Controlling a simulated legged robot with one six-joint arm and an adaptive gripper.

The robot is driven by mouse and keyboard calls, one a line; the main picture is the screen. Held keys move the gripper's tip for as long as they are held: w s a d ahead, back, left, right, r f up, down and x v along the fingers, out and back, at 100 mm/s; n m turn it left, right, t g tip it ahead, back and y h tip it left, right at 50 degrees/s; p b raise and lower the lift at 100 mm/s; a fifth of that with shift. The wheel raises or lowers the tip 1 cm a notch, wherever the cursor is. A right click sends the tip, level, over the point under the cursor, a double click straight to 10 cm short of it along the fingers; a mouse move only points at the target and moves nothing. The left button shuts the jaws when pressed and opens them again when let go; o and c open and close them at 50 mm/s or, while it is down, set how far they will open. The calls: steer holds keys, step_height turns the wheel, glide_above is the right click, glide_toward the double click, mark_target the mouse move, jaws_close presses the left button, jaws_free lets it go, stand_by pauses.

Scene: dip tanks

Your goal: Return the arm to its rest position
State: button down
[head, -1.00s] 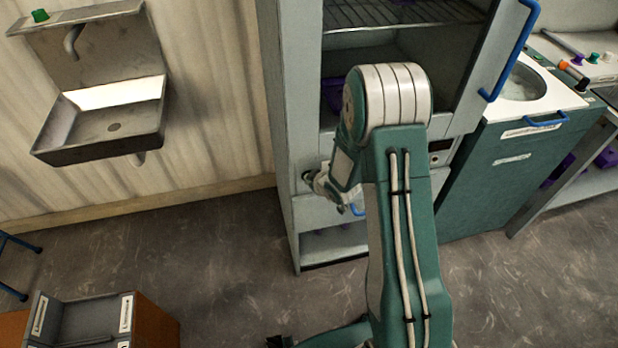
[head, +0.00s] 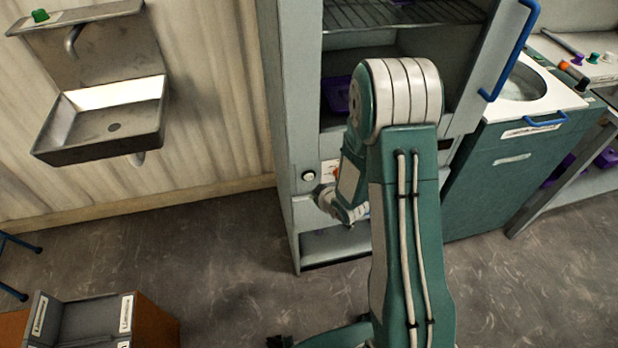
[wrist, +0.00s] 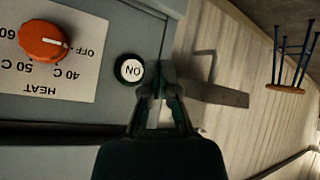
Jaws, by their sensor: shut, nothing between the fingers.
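My arm (head: 405,220) rises from the bottom of the head view and bends at its white-banded joint in front of the grey cabinet (head: 289,130). Its wrist end hangs low before the cabinet's lower front, and the fingers cannot be made out there. In the wrist view my gripper (wrist: 163,95) is shut and empty. Its fingertips point toward the cabinet's edge, just right of the round white ON button (wrist: 131,70). The button also shows in the head view (head: 309,176). An orange heat knob (wrist: 44,42) sits left of it, its pointer toward OFF.
The cabinet's upper door stands open, with a blue handle (head: 512,50) and a purple item (head: 337,95) inside. A steel sink (head: 110,130) hangs on the left wall. A teal unit (head: 505,170) stands right. Open floor (head: 200,260) lies left of my arm.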

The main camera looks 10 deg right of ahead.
steer(key=shift+s, duration=0.6)
steer(key=s+d+r+m+g+h, duration=0.1)
steer(key=s+d+r+m+h, duration=0.1)
steer(key=r, duration=0.8)
steer(key=s+d+r+m+h, duration=0.1)
steer(key=s+r+m+h, duration=0.15)
steer(key=r, duration=0.75)
steer(key=s+a+r+m+g, duration=0.1)
steer(key=s+r, duration=0.5)
steer(key=s, duration=0.4)
steer(key=s+a+r+m+g+y, duration=0.1)
steer(key=s+a+r+m, duration=0.1)
steer(key=s+r, duration=0.4)
steer(key=s, duration=0.4)
steer(key=shift+r, duration=0.2)
steer(key=shift+y, duration=0.25)
